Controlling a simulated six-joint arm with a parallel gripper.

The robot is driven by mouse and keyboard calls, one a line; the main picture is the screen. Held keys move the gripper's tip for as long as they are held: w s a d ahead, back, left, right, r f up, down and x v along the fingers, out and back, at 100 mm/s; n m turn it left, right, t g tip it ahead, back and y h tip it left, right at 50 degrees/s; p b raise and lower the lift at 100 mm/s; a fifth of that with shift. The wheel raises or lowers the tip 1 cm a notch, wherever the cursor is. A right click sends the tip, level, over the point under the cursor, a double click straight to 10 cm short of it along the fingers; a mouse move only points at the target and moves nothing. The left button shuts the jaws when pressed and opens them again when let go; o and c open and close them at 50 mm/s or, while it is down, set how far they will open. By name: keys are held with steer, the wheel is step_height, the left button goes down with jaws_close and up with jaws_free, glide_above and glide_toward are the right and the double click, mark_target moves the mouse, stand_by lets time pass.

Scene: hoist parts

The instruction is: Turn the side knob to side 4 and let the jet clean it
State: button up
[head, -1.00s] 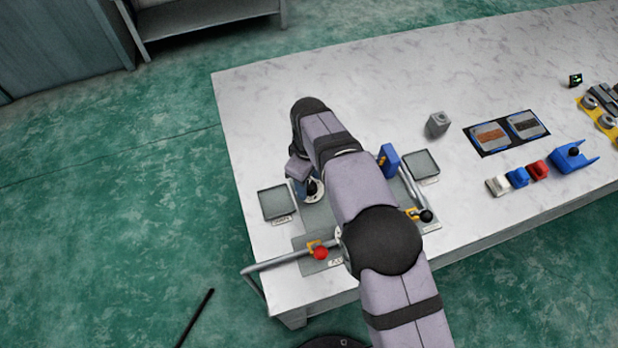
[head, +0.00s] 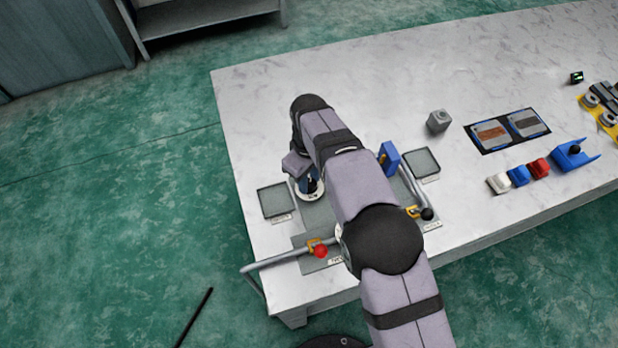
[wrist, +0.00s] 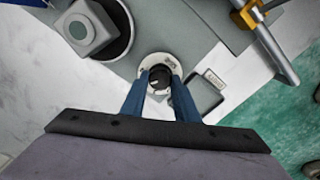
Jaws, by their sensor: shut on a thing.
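A dark round knob (wrist: 159,77) stands on a white dial ring (wrist: 172,63) with small marks too small to read. My gripper (wrist: 160,92) has its two blue fingers closed on the knob, one on each side. In the head view my gripper (head: 309,185) is over the dial, and my arm hides much of the place. In the wrist view a grey block (wrist: 84,28) with a round mark on top sits on a dark round base with a pale rim, up and left of the knob. I cannot tell which side faces the jet.
A pipe lever with a red ball (head: 320,251) and one with a black ball (head: 427,214) stand near the table's front edge. Square trays lie left (head: 274,201) and right (head: 421,163). A blue upright part (head: 390,158) is beside my arm. The back left table is clear.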

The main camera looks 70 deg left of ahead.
mark_target(310, 182)
steer(key=m, duration=0.4)
steer(key=shift+b, duration=0.4)
steer(key=shift+r+m, duration=0.1)
steer(key=shift+m, duration=1.4)
steer(key=o, duration=1.1)
steer(key=shift+r+b, duration=1.05)
steer(key=shift+r, duration=2.6)
steer(key=shift+w, duration=0.1)
